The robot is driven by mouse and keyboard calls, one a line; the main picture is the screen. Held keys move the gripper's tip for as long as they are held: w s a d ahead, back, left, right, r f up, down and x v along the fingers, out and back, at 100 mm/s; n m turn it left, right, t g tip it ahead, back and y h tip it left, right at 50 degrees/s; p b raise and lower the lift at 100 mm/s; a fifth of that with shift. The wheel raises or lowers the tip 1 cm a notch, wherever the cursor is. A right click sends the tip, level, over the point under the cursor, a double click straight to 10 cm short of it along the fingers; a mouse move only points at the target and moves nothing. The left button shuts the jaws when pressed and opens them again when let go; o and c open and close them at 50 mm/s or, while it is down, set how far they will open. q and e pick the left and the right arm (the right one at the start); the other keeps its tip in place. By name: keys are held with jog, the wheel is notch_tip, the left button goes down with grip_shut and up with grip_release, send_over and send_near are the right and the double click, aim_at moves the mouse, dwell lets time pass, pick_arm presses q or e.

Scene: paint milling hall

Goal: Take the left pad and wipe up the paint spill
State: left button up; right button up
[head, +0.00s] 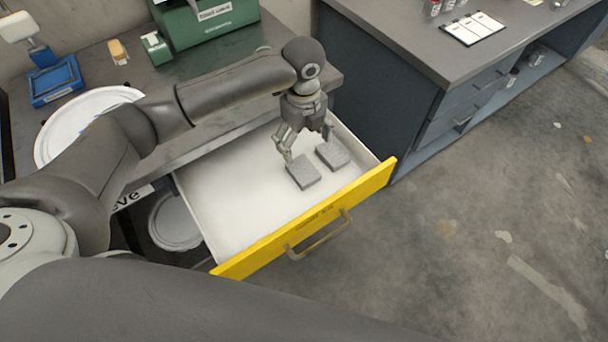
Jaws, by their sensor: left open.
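Two grey rectangular pads lie side by side in an open drawer (235,185) with a pale inside and a yellow front. The left pad (303,172) is nearer the yellow front; the right pad (333,154) is just beside it. My left gripper (308,147) points down over the drawer with its fingers apart and nothing held. One fingertip is close to the back edge of the left pad, the other close to the right pad; I cannot tell whether they touch. No clear paint spill shows. My right gripper is not in view.
The workbench (215,112) behind holds a green box (207,32), a blue tray (55,82) and a round white item (85,118). A dark cabinet (390,95) stands right of the drawer. The drawer handle (320,238) sticks out over open, stained concrete floor (470,240).

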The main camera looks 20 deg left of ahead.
pick_arm(q)
jog(key=f, duration=0.1)
send_over(304, 171)
notch_tip(304, 171, down, 6)
jog(key=shift+r, duration=0.25)
notch_tip(304, 171, down, 5)
jog(key=shift+d+r+p, duration=0.1)
jog(key=shift+r+p, duration=0.05)
jog(key=shift+p, duration=0.25)
jog(key=shift+f, duration=0.45)
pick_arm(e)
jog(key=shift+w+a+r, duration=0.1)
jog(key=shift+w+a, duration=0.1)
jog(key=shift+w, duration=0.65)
pick_arm(q)
jog(key=c, duration=0.9)
